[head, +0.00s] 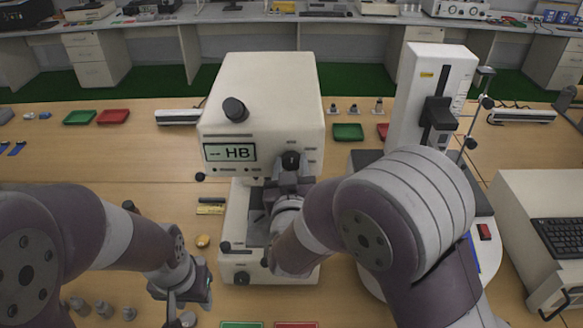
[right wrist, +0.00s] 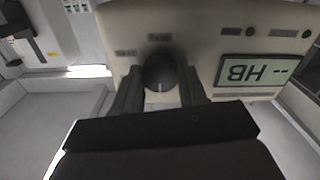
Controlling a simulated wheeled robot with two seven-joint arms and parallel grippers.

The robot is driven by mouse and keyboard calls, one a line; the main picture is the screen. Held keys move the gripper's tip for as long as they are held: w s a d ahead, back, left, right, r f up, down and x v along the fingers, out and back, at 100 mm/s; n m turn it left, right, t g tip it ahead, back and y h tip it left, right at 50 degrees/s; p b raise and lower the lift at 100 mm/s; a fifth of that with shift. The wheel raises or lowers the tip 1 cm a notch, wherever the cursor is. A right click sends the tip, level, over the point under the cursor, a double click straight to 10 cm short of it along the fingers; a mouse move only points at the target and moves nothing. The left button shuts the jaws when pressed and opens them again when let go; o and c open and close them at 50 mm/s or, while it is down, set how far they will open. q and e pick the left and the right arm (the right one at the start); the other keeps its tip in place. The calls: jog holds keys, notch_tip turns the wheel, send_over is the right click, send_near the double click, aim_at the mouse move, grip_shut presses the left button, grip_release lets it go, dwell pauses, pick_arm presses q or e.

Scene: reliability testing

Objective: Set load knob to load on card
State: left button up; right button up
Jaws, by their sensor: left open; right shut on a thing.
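The hardness tester (head: 265,85) is a cream machine with a display (head: 229,152) reading "-- HB". The black round load knob (head: 290,158) is on its front, right of the display. It also shows in the right wrist view (right wrist: 159,73), with a pale mark on its face. My right gripper (head: 290,172) is shut on the knob, one finger on each side. My left gripper (head: 187,300) is open and low at the left front, away from the tester. I cannot make out a load card; the small labels near the knob are unreadable.
A tall white instrument (head: 432,85) stands right of the tester, partly behind my right arm. A cream unit with a black keyboard (head: 562,238) is at the far right. Small metal weights (head: 103,309) stand near the front left.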

jog(key=m+b, duration=0.5)
jog(key=b, duration=0.2)
jog(key=m+b, duration=0.3)
jog(key=shift+f+m+b, duration=0.25)
jog(key=shift+m+b, duration=0.05)
jog(key=shift+b, duration=0.1)
jog(key=shift+r+m+b, duration=0.25)
jog(key=shift+m+b, duration=1.15)
jog(key=shift+b, duration=0.05)
jog(key=o, duration=1.1)
jog(key=shift+c, duration=0.2)
jog(key=s+b, duration=0.1)
jog(key=s, duration=1.1)
jog(key=shift+s, duration=0.4)
